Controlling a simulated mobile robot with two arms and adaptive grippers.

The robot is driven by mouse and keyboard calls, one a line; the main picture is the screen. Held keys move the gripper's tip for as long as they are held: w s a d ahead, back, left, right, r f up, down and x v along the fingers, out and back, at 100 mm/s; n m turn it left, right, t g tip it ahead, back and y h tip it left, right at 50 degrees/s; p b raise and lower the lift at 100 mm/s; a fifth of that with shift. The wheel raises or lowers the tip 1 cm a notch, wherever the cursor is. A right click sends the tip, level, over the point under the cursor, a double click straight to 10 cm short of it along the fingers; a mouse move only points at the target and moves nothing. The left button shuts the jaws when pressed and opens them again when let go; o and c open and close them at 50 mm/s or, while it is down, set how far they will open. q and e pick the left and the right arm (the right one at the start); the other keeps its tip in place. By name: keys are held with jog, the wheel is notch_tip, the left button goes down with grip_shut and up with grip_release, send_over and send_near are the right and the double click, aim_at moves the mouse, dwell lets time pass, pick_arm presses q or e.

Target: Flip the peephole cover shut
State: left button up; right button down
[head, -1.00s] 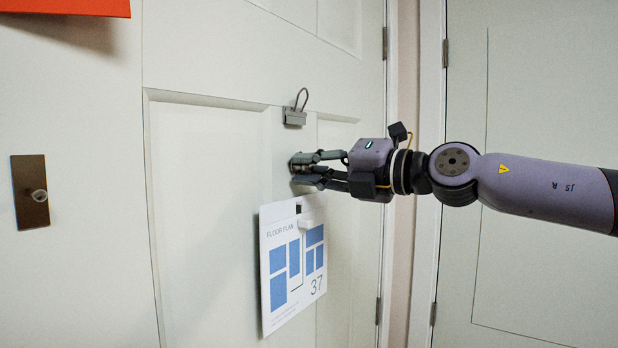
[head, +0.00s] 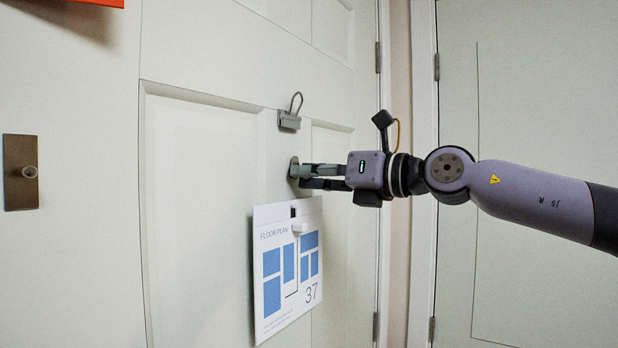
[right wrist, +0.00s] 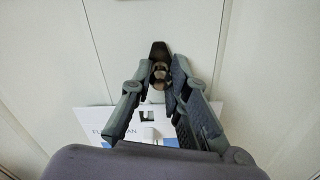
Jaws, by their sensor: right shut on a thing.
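The peephole cover (head: 293,166) is a small dark brown piece on the white door, below the binder clip. In the right wrist view the cover (right wrist: 160,50) points upward, with a rounded brownish part (right wrist: 160,71) below it between the fingertips. My right gripper (head: 299,175) reaches in from the right, its fingertips close to the door. It is shut on the peephole cover's lower part, which also shows in the right wrist view between the fingers (right wrist: 161,76). The fingers hide part of the peephole. My left gripper is not in view.
A floor plan sign (head: 288,270) hangs just below my right gripper. A binder clip (head: 289,120) is fixed just above it. A brown plate with a knob (head: 21,172) is at the far left, and an orange sheet (head: 98,3) is at the top left.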

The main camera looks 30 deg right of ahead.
jog(key=shift+f+n, duration=0.1)
jog(key=shift+n, duration=0.2)
jog(key=c, duration=1.5)
grip_release()
jog(key=shift+d, duration=0.1)
jog(key=shift+v, duration=5.95)
